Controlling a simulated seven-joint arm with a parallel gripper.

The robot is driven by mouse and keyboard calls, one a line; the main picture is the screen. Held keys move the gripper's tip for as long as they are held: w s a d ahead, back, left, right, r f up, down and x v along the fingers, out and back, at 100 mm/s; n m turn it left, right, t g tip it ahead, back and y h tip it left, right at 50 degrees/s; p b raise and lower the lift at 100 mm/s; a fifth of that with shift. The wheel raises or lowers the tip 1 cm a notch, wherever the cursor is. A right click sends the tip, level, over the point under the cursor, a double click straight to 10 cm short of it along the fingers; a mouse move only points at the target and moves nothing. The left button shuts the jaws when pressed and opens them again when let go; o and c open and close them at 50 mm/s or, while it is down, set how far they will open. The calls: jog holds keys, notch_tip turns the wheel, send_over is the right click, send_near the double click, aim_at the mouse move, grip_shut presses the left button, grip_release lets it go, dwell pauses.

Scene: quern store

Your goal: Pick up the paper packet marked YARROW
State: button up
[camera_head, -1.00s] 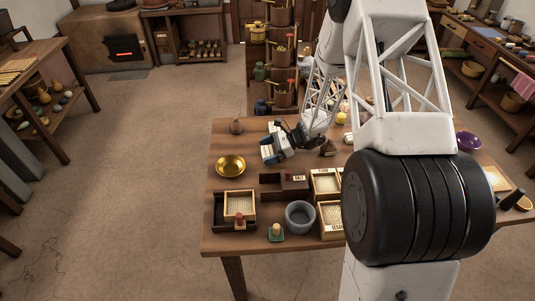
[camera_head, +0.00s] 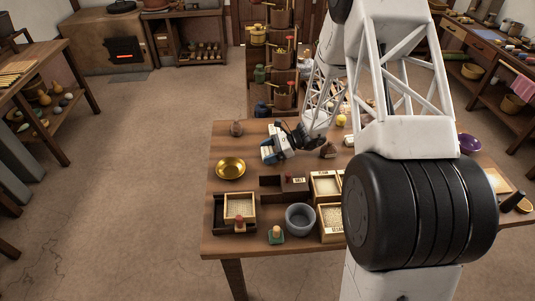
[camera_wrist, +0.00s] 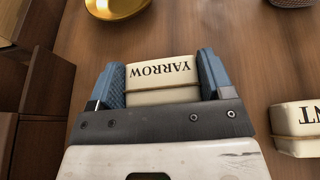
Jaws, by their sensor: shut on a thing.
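The cream paper packet marked YARROW (camera_wrist: 160,72) is between the two blue fingers of my gripper (camera_wrist: 161,64) in the wrist view, its lettering upside down. A tan band runs across it below the lettering. The fingers press on its two ends. In the head view my gripper (camera_head: 270,153) is low over the back left part of the table (camera_head: 216,208); the packet is hardly to be made out there. I cannot tell whether it touches the tabletop.
A second cream packet, its visible letters ending in NT (camera_wrist: 297,128), lies right of my gripper in the wrist view. A brass bowl (camera_head: 230,168) stands left of my gripper. A dark wooden box (camera_head: 271,188), a grey pot (camera_head: 300,218) and trays (camera_head: 327,184) stand nearer the front.

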aim_at(268, 151)
jog(key=shift+r, duration=4.65)
